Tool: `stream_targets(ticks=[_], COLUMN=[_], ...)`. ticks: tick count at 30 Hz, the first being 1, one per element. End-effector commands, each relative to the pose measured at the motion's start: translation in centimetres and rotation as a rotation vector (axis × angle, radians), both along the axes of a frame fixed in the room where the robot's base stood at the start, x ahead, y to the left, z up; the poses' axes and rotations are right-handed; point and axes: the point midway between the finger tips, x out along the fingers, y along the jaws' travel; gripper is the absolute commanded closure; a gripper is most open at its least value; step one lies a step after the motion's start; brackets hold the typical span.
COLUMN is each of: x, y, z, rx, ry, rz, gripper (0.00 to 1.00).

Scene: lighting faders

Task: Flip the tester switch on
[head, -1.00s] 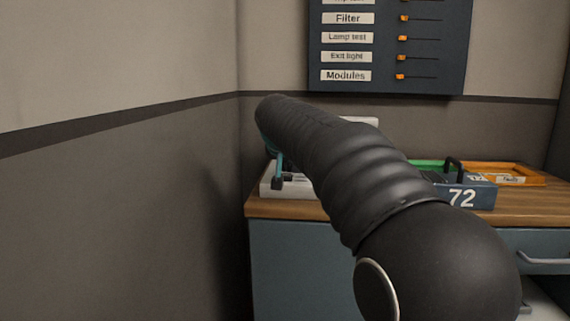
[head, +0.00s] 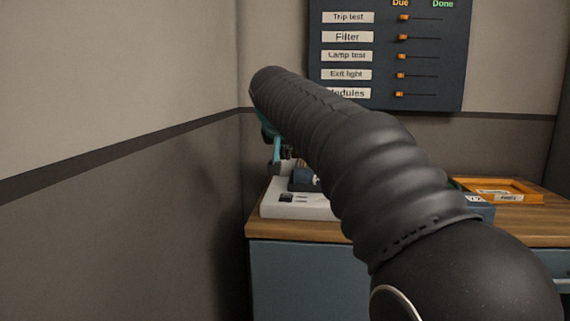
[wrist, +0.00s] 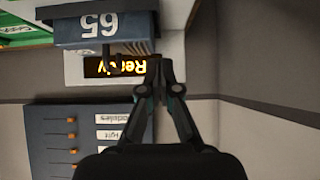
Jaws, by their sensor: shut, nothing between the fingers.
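The tester (head: 290,210) is a white box at the left end of the wooden bench, partly hidden by my arm in the head view. A dark switch (head: 286,198) shows on its front left; I cannot tell its position. In the wrist view, where writing is upside down, the tester's amber display (wrist: 112,67) is lit and reads "Ready". A blue module marked 65 (wrist: 98,27) sits at the tester. My gripper (wrist: 152,72) is shut and empty, in front of the tester in this view. In the head view, my gripper (head: 279,166) appears above the tester.
A wall board (head: 385,85) with labelled orange sliders hangs behind the bench. An orange tray (head: 532,193) stands on the right, and a green tray (wrist: 24,38) shows in the wrist view. A wall (head: 120,190) runs close on the left.

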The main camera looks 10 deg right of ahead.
Motion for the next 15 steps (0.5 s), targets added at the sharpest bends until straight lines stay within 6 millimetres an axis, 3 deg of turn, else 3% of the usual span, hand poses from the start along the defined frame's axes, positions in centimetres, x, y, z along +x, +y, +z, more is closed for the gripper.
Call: stream_targets(ticks=[6,15], x=[-1.4,-1.8], y=[0.4,0.5], z=[1.9,2.3], rx=[0.000,0.000], ry=[0.001,0.001], rz=[0.000,0.001], gripper=[1.00,1.00])
